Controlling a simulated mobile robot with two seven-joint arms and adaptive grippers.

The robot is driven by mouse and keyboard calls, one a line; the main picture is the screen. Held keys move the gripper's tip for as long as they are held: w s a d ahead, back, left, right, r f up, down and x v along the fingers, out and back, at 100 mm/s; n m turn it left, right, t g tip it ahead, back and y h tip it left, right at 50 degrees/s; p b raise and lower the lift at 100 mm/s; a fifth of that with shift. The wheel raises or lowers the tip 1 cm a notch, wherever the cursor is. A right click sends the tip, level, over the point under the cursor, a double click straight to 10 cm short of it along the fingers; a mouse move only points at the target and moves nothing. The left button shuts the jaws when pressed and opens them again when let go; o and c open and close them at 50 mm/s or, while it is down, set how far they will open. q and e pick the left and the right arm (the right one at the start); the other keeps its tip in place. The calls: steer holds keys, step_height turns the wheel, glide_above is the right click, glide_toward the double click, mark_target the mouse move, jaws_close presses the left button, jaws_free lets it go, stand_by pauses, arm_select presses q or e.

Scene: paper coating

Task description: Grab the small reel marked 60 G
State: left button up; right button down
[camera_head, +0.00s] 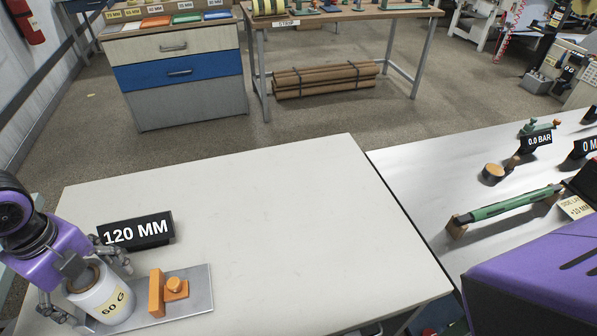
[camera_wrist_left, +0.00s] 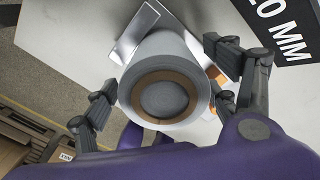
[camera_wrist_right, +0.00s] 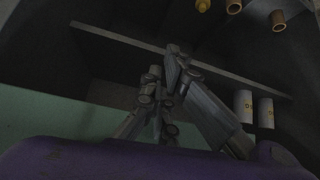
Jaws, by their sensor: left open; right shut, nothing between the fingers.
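The small white reel marked 60 G (camera_head: 104,298) stands upright on a grey metal plate (camera_head: 196,300) at the lower left in the head view. In the left wrist view the reel (camera_wrist_left: 160,88) shows from above, with a brown core ring. My left gripper (camera_head: 88,290) is open, with its fingers on either side of the reel. In the left wrist view the left gripper (camera_wrist_left: 158,100) shows a finger at each side; contact cannot be told. My right gripper (camera_wrist_right: 165,65) is shut and empty, in a dark area in the right wrist view.
An orange clamp-like block (camera_head: 157,292) sits on the plate beside the reel. A black 120 MM sign (camera_head: 136,232) stands behind it. The white table (camera_head: 290,220) is clear to the right. A shelf edge (camera_wrist_right: 130,40) and white reels (camera_wrist_right: 244,106) show near the right gripper.

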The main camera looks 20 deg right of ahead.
arm_select(q)
step_height(320, 180, down, 3)
steer(key=shift+w+f, duration=0.1)
steer(key=shift+f, duration=0.1)
steer(key=c, duration=1.5)
arm_select(e)
steer(key=shift+s+d+f, duration=0.15)
steer(key=shift+s, duration=0.4)
steer(key=shift+s+d+f, duration=0.1)
steer(key=shift+s+f, duration=0.05)
steer(key=shift+s, duration=0.4)
